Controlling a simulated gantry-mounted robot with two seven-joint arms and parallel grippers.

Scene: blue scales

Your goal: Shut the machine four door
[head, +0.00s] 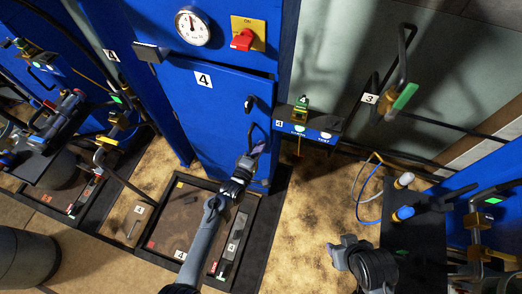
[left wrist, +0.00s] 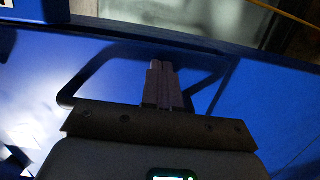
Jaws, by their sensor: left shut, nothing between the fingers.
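The machine four door (head: 215,110) is a blue panel with a white "4" label, below the gauge. A dark gap shows along its top edge; how far it stands open is hard to tell. A black handle (head: 260,132) sits on its right side. My left gripper (head: 252,158) is at the door's lower right, by the handle. In the left wrist view the left gripper (left wrist: 162,75) is shut and empty, in front of the blue panel, with the black handle (left wrist: 85,75) framing it. Contact is unclear. My right gripper (head: 345,252) is low right, its fingers unclear.
A gauge (head: 192,26) and a red switch (head: 242,40) are above the door. A black control box (head: 310,122) juts out at the door's right. A black-framed tray (head: 185,215) lies on the floor below. Bare floor (head: 310,215) shows right of the tray.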

